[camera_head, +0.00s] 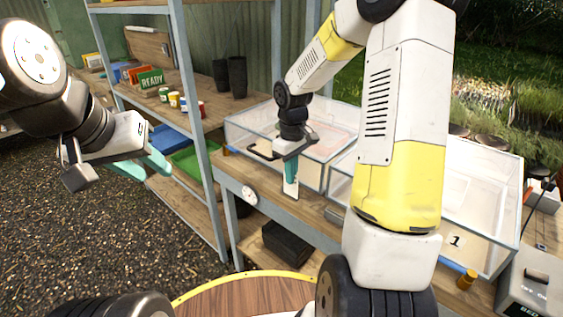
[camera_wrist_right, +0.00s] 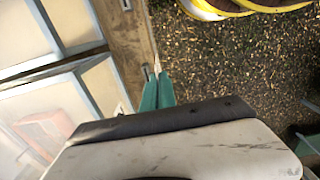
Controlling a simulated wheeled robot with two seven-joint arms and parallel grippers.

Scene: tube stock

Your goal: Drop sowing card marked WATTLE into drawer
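My right gripper (camera_head: 291,172) has its teal fingers close together on a white card (camera_head: 291,188), which hangs down at the front edge of the wooden bench. No lettering on the card can be read. In the right wrist view the green fingers (camera_wrist_right: 157,92) are pressed together, with a thin pale edge showing at their tips. My left gripper (camera_head: 146,164) is at the left, its teal fingers apart and empty, away from the bench. I cannot pick out a drawer with certainty; the bench front is partly hidden by my right arm.
Clear bins (camera_head: 240,123) stand on the bench. A round dial (camera_head: 250,194) is on the bench front. A dark box (camera_head: 287,243) sits below. Gravel lies at left.

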